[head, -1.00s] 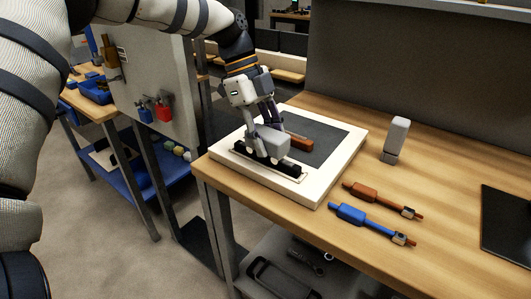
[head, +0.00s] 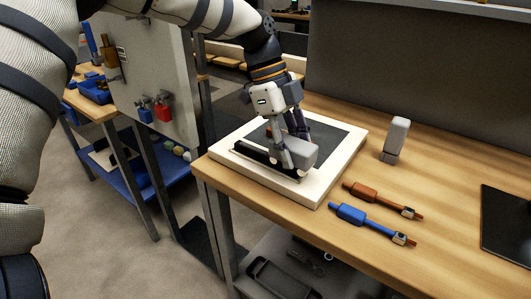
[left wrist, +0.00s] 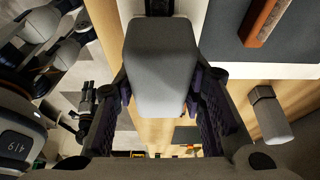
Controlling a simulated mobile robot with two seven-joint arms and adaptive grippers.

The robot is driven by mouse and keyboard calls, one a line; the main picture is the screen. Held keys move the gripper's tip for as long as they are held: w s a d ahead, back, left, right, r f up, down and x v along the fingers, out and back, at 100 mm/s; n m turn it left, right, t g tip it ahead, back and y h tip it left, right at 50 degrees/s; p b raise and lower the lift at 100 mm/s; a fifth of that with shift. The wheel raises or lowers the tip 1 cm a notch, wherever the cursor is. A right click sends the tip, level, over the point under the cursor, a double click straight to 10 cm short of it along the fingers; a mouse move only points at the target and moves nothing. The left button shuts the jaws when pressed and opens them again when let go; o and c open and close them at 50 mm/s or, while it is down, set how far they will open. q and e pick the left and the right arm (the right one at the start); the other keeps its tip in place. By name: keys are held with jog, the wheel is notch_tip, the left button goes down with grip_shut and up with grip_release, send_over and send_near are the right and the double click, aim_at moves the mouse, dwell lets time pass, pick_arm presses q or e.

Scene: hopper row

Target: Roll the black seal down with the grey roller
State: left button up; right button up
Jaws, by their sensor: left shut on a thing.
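My left gripper (head: 290,147) is shut on the grey roller (head: 300,153), a rounded block; the wrist view shows the roller (left wrist: 160,65) between the fingers. It is low over the right part of the black seal (head: 248,156), a long dark strip along the front of a white-framed panel (head: 318,192). The seal's right part is hidden by the roller and fingers. I cannot tell if the roller touches it. A dark gripper-like shape at the left of the wrist view may be my right gripper (left wrist: 88,100); its fingers are too small to read.
An orange-brown block on the dark panel is mostly hidden; it shows in the wrist view (left wrist: 266,22). A grey upright block (head: 396,140) stands right of the panel. A brown tool (head: 380,199) and a blue tool (head: 370,222) lie in front. A black mat (head: 508,225) is far right.

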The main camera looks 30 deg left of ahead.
pick_arm(q)
jog(key=shift+s+d, duration=0.15)
jog(key=shift+d, duration=1.05)
jog(key=shift+r, duration=3.05)
